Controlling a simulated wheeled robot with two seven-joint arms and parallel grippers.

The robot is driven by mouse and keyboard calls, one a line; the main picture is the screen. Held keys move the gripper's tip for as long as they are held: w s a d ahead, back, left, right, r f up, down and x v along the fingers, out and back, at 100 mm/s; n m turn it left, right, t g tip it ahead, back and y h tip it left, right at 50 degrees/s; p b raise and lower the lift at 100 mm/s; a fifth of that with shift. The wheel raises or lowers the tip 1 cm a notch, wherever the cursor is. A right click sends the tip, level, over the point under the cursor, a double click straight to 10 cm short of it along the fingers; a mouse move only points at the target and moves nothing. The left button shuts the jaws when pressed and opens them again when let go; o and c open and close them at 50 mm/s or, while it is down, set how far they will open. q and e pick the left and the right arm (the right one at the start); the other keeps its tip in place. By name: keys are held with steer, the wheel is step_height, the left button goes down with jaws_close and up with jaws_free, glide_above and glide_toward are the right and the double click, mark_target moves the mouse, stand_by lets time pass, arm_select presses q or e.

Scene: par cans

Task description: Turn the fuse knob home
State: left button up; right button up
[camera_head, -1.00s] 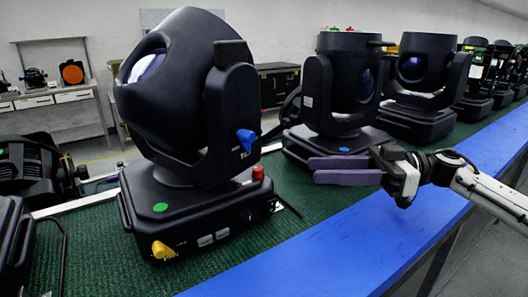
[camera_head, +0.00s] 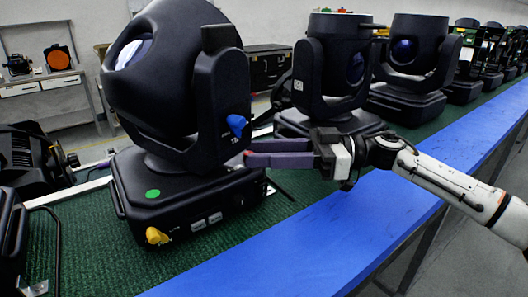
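A large black moving-head light (camera_head: 180,90) stands on the green bench mat. It carries a blue knob (camera_head: 237,124) on its yoke arm and a yellow knob (camera_head: 157,236) at its base front. A red knob (camera_head: 247,153) on the right rear of the base is mostly hidden by my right gripper; I cannot read which knob is the fuse knob. My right gripper (camera_head: 250,156) points left, its two purple-grey fingers apart, one above the other in the picture. Its fingertips are at the red knob; whether they touch it is unclear. My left gripper is not in view.
More black lights, the nearest one (camera_head: 335,75) close behind my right gripper, stand in a row to the right. Another dark lamp (camera_head: 30,160) lies at left. The blue front strip (camera_head: 290,255) of the bench is clear.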

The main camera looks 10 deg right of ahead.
jaws_close()
steer(key=shift+w+r+n+g+p, duration=0.2)
steer(key=shift+w+n+g+p, duration=0.1)
steer(key=shift+n+g+p, duration=0.4)
steer(key=shift+f+g, duration=0.1)
steer(key=shift+g, duration=0.4)
steer(key=shift+w+f+n+g, duration=0.1)
steer(key=shift+w+n+g, duration=0.05)
steer(key=shift+n+g, duration=0.8)
jaws_free()
